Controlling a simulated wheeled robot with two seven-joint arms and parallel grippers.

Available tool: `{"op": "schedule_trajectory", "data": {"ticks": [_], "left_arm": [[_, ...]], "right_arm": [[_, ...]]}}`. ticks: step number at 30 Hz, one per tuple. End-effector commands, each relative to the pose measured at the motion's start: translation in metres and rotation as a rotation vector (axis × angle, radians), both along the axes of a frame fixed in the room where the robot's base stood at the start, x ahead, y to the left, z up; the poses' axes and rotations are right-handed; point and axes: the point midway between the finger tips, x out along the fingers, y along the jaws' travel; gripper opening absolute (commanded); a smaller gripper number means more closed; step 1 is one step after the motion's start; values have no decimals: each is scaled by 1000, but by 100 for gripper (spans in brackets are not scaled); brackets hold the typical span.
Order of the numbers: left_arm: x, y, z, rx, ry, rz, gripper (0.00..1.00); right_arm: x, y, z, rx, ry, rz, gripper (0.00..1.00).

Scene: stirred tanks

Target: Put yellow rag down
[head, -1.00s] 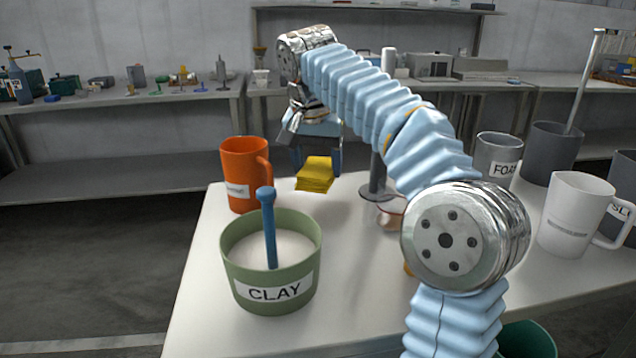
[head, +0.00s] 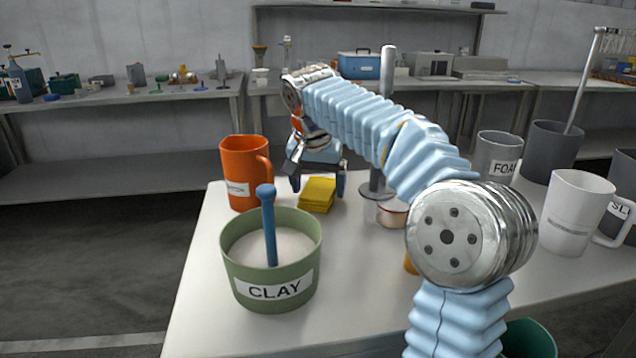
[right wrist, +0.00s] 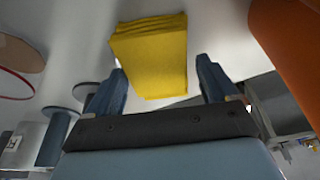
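The yellow rag (head: 317,195), a folded stack, lies flat on the white table (head: 200,300) near its far edge, right of the orange mug (head: 238,175). My right gripper (head: 318,184) is just behind the rag in the head view, low over the table, with its fingers spread. In the right wrist view the fingers (right wrist: 162,82) stand apart, with a gap on either side of the rag (right wrist: 155,55). The gripper is open and holds nothing. My left gripper is not in view.
A green CLAY pot (head: 270,265) with a blue stirring rod stands in front. A metal post on a stand (head: 376,185) and a small clear dish (head: 390,212) are right of the rag. Mugs (head: 575,212) and grey tanks crowd the right side.

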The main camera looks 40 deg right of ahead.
Motion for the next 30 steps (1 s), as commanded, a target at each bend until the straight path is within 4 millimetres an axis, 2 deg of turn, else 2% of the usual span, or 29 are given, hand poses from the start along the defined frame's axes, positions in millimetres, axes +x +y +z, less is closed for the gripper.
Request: {"op": "schedule_trajectory", "data": {"ticks": [8, 13, 17, 24, 30], "left_arm": [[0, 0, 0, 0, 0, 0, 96], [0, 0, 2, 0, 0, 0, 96], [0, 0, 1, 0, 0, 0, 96], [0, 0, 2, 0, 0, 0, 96], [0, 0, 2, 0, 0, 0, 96]], "right_arm": [[0, 0, 1, 0, 0, 0, 93], [-1, 2, 12, 0, -3, 1, 93], [-5, 9, 37, 0, -5, 1, 93], [-16, 22, 91, 0, -5, 1, 93], [-20, 27, 113, 0, -1, 0, 93]]}}
